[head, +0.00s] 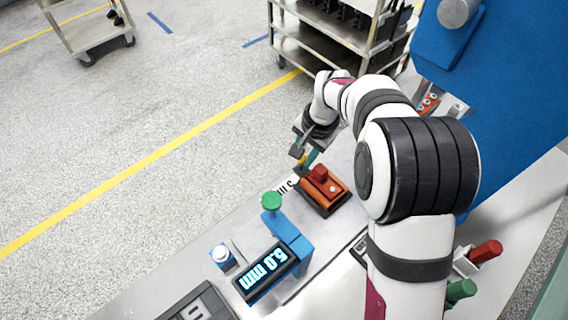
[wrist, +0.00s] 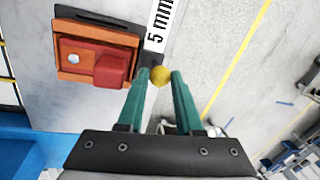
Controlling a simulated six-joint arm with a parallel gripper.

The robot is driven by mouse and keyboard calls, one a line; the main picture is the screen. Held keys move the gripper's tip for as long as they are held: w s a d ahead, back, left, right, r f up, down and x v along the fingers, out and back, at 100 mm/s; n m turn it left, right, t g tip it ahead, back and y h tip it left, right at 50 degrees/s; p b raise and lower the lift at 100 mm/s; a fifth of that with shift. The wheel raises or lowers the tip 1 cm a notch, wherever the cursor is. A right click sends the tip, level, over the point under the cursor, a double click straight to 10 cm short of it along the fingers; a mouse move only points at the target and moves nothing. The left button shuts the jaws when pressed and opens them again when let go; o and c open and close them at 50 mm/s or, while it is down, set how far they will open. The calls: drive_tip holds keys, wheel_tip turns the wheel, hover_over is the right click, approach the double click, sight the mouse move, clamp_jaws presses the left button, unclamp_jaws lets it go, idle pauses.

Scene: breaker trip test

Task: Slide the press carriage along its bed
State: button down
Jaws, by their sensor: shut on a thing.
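My gripper (wrist: 160,76) has two teal fingers, closed on a yellow round knob (wrist: 159,77) at their tips. In the head view my gripper (head: 306,157) is at the far end of the bench, just beyond an orange block with a red part on top (head: 323,192). That block sits in a dark tray and also shows left of the fingers in the wrist view (wrist: 95,58). I cannot tell for certain which part is the press carriage.
A white strip marked "5 mm" (wrist: 159,25) runs beside the orange block. Nearer on the bench are a blue stand with a green knob (head: 272,202), a display reading 5.0 mm (head: 265,275) and a white button on a blue box (head: 222,254). Red (head: 486,250) and green handles stand right.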

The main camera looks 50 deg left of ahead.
drive_tip(key=shift+w, duration=2.65)
drive_tip(key=c, duration=0.9)
unclamp_jaws()
drive_tip(key=shift+o, duration=0.2)
drive_tip(key=d+r, duration=0.3)
drive_tip(key=r, duration=1.2)
drive_tip(key=shift+w+r, duration=0.25)
drive_tip(key=shift+w, duration=0.05)
